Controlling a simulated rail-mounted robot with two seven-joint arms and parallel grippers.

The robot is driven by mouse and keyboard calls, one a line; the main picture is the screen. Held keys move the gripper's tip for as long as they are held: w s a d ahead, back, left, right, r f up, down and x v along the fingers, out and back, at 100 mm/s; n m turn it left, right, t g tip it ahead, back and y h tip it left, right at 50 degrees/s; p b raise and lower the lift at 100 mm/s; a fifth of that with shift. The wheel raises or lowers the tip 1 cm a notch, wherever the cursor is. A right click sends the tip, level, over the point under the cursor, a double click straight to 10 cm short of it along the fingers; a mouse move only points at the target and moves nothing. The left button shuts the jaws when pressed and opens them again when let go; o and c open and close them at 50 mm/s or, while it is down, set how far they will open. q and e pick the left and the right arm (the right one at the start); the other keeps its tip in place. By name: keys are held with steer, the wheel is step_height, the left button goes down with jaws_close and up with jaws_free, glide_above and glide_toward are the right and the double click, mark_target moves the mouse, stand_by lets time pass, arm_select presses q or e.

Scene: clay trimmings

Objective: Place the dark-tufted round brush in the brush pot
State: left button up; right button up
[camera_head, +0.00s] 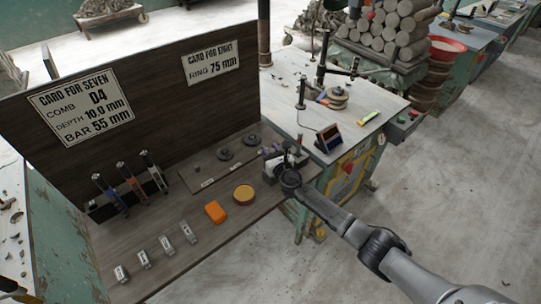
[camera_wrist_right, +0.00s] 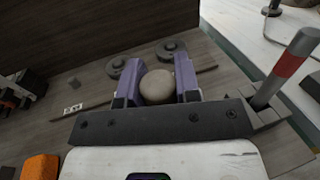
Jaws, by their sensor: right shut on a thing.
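My right gripper (camera_head: 274,160) is over the right end of the wooden bench board. In the right wrist view its two purple-grey fingers (camera_wrist_right: 157,90) are shut on a rounded beige-grey thing (camera_wrist_right: 158,87). Only its rounded top shows; I cannot tell whether it is part of the dark-tufted round brush. A grey rod with a red band (camera_wrist_right: 292,65) slants up from a grey block (camera_wrist_right: 262,112) right of the fingers. I cannot clearly pick out the brush pot or a dark tuft. My left gripper is not in view.
Two dark discs with knobs (camera_head: 224,154) lie behind the gripper. An orange block (camera_head: 215,211), a round yellow-brown piece (camera_head: 244,194) and several metal pieces (camera_head: 188,232) lie along the front. Tools stand in a rack (camera_head: 130,182) at left. An upright board (camera_head: 160,80) closes the back.

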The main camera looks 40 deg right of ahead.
steer(key=shift+f, duration=0.1)
steer(key=shift+f, duration=0.15)
steer(key=o, duration=0.4)
steer(key=shift+f, duration=0.1)
steer(key=o, duration=0.5)
